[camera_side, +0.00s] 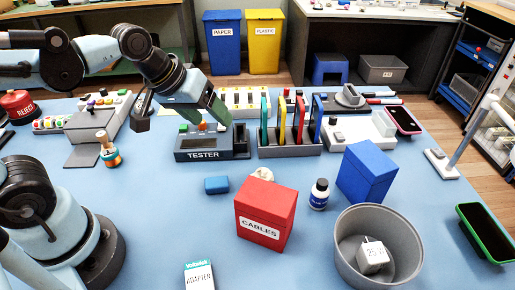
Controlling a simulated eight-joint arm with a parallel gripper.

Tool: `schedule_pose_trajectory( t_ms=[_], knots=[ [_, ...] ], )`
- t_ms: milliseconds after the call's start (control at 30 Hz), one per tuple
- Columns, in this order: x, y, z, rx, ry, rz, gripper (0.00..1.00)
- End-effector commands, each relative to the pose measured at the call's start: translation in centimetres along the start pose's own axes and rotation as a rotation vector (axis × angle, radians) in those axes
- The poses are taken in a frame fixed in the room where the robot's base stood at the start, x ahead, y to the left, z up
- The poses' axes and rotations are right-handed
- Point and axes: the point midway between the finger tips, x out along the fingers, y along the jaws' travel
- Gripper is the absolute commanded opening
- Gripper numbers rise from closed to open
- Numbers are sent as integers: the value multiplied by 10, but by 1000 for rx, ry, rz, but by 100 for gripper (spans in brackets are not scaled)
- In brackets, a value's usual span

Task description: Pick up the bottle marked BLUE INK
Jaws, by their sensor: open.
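A small dark blue bottle with a black cap and a white label (319,195) stands upright on the blue table. It is between the red CABLES box and the blue box, behind the round grey bin. The label's words are too small to read. My gripper (207,118) is open, with nothing seen between its jaws, over the TESTER unit at the back middle. It is well left of the bottle and farther back, apart from it.
The red CABLES box (265,216), blue box (366,172) and grey bin (347,277) crowd the bottle. A rack of coloured upright pieces (290,150) stands behind it. A blue block (216,185) lies left. The table's left middle is clear.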

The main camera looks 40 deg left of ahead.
Motion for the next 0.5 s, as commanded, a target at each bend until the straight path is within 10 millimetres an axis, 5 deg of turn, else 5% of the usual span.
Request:
schedule_pose_trajectory(
  t_ms=[233, 500],
  knots=[
    [20, 68, -19, -535, -197, 19, 69],
    [57, 138, -18, -1080, -410, -102, 69]
  ],
)
